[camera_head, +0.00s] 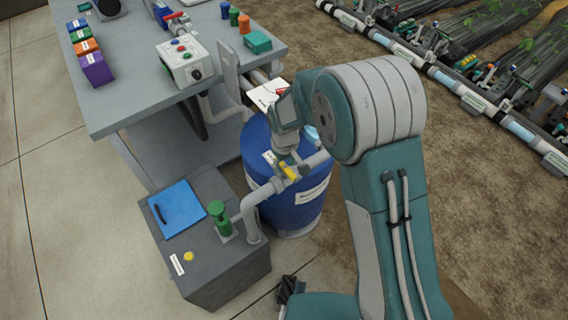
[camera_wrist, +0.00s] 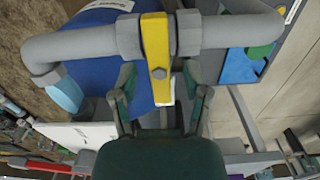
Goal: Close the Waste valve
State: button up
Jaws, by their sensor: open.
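The yellow valve handle (camera_head: 289,171) sits on a grey pipe (camera_head: 262,194) over the blue barrel (camera_head: 312,205). In the wrist view the handle (camera_wrist: 155,50) is a flat yellow bar with a bolt, lying across the pipe (camera_wrist: 80,43). My gripper (camera_wrist: 159,78) is open, with one finger on each side of the handle's lower part and a visible gap on both sides. In the head view my gripper (camera_head: 285,152) is just above and behind the handle, partly hidden by my wrist. I cannot read a Waste label on the valve.
A dark grey box with a blue lid (camera_head: 178,207) and a green fitting (camera_head: 219,215) stands at the left of the barrel. A grey table (camera_head: 125,105) with a control box (camera_head: 187,62) is behind. A white sign plate (camera_head: 262,95) stands near my wrist.

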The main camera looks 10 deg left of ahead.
aim_at(285, 166)
notch_tip(285, 166, up, 12)
dwell(0.5)
jog(key=shift+w, duration=0.1)
jog(key=s+d+r+m+t, duration=0.1)
jog(key=s+d+r+m, duration=0.15)
jog(key=d+r, duration=0.5)
jog(key=s+d+r+m+t, duration=0.1)
jog(key=s+d+r+m, duration=0.15)
jog(key=d+r, duration=0.45)
jog(key=s+d+r+m+t, duration=0.1)
jog(key=s+d+m+t, duration=0.2)
jog(key=s+d, duration=1)
jog(key=shift+s+r+m+t, duration=0.3)
jog(key=shift+s+r+m, duration=0.1)
jog(key=shift+s+m, duration=0.55)
